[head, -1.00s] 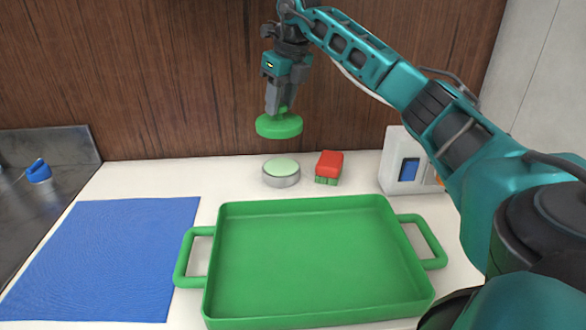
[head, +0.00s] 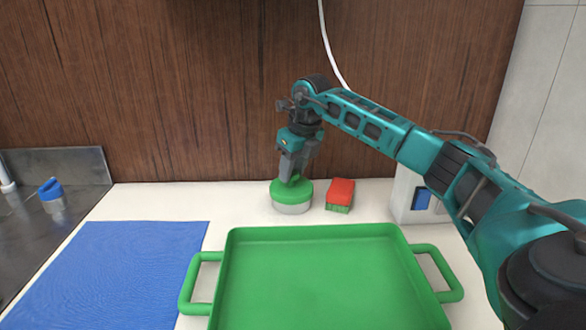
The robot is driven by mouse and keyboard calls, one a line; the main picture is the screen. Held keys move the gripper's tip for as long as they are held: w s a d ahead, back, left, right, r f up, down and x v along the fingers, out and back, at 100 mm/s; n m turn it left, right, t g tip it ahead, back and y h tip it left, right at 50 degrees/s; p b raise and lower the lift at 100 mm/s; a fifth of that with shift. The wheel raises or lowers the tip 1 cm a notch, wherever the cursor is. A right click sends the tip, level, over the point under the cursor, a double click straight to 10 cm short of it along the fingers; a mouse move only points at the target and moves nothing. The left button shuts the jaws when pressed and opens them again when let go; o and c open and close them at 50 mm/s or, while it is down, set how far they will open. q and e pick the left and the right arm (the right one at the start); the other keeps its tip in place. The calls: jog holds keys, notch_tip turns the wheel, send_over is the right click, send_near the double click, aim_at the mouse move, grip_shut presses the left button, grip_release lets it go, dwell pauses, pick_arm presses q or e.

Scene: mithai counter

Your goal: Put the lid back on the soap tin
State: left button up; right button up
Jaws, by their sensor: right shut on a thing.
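The soap tin (head: 292,209) is a low, round, silvery tin on the white counter behind the green tray. The green lid (head: 283,194) is on top of the tin, and covers its opening. From this view I cannot tell if it is fully seated. My right gripper (head: 291,178) points down from above and is shut on the lid's knob, which is mostly hidden between the fingers. My left gripper is not in view.
A red brush (head: 340,194) with green bristles stands close to the right of the tin. A green tray (head: 230,285) with handles fills the front. A blue mat (head: 140,265) lies left of it. A white box (head: 408,190) stands at the right.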

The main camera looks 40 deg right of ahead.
aim_at(303, 190)
jog(key=shift+f, duration=0.6)
jog(key=o, duration=1)
jog(key=shift+r, duration=0.1)
jog(key=shift+r, duration=0.35)
jog(key=p+v, duration=0.1)
jog(key=v, duration=1.1)
jog(key=shift+r, duration=0.2)
